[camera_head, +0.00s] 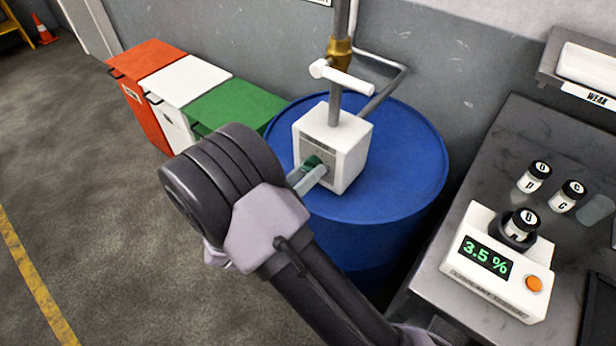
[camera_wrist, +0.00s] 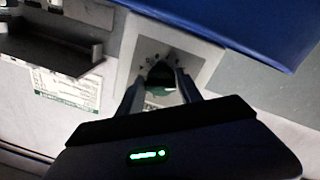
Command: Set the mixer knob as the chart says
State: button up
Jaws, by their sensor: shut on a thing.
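The mixer is a white box (camera_head: 352,150) on a blue drum (camera_head: 415,165), with a pipe and tap above it. Its green knob (camera_head: 313,162) is on the front face. My gripper (camera_head: 310,176) is shut on the knob from the front. In the wrist view the two fingers (camera_wrist: 161,84) sit on either side of the dark knob (camera_wrist: 160,74), with small dial marks around it on the face plate (camera_wrist: 190,62). The knob's exact setting cannot be read. A sheet with a green band (camera_wrist: 75,95) shows in the wrist view, its print too small to read.
A white tester (camera_head: 490,290) on the grey bench reads 3.5 % and holds a vial (camera_head: 523,222) marked B. Vials marked D (camera_head: 534,177) and C (camera_head: 567,195) stand behind it. Orange, white and green bins (camera_head: 240,105) line the wall. The floor at left is clear.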

dwell(0.4)
jog(key=o, duration=1.3)
jog(key=shift+w, duration=0.1)
jog(key=p+v, duration=0.3)
jog(key=v, duration=1.4)
jog(key=shift+a+f, duration=0.1)
jog(key=shift+a, duration=0.1)
